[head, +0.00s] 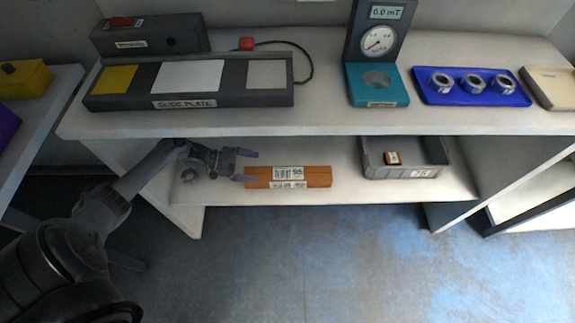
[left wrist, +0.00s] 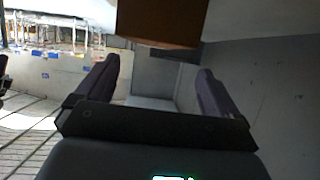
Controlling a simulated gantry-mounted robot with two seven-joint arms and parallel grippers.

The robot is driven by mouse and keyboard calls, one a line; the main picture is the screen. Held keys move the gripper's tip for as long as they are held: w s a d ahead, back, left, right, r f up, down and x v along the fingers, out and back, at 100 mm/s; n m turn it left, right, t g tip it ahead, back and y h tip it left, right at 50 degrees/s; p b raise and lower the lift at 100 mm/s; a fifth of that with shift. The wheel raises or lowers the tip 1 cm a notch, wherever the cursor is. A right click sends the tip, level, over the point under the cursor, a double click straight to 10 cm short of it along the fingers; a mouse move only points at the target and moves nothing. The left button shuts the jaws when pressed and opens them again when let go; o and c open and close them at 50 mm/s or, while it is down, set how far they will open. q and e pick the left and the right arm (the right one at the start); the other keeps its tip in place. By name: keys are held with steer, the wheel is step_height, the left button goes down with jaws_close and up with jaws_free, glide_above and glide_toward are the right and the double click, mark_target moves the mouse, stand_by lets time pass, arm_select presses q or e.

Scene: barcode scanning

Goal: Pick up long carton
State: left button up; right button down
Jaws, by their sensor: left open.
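The long carton (head: 318,178) is an orange-brown box lying on the lower shelf, with white barcode labels on its top and front. In the left wrist view a brown box face, seemingly the carton (left wrist: 165,22), shows at the top, just beyond the fingertips. My left gripper (head: 247,165) is at the carton's left end. It is open, with its two fingers (left wrist: 152,75) apart and nothing seen between them. I cannot tell whether a fingertip touches the carton. My right gripper is not in view.
The lower shelf (head: 345,185) has free room right of the carton, up to a grey bin (head: 402,170) with a small labelled box (head: 392,158). The upper shelf above carries a slide plate (head: 190,103), a teal gauge stand (head: 377,92) and a blue tray (head: 447,98).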

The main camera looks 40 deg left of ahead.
mark_target(275, 173)
arm_select(q)
steer(key=shift+w+d+f, duration=0.15)
steer(key=shift+w+f, duration=0.1)
steer(key=shift+w, duration=0.05)
steer(key=d+f, duration=0.1)
steer(key=d+b, duration=0.1)
steer(key=d, duration=0.1)
steer(key=shift+w+f, duration=0.2)
steer(key=shift+f, duration=0.15)
steer(key=w+d+b, duration=0.1)
steer(key=w+d+f, duration=0.1)
steer(key=w, duration=0.1)
steer(key=shift+b, duration=0.4)
steer(key=shift+d, duration=0.15)
steer(key=c, duration=1.8)
steer(key=shift+w+r, duration=0.1)
steer(key=shift+r, duration=0.05)
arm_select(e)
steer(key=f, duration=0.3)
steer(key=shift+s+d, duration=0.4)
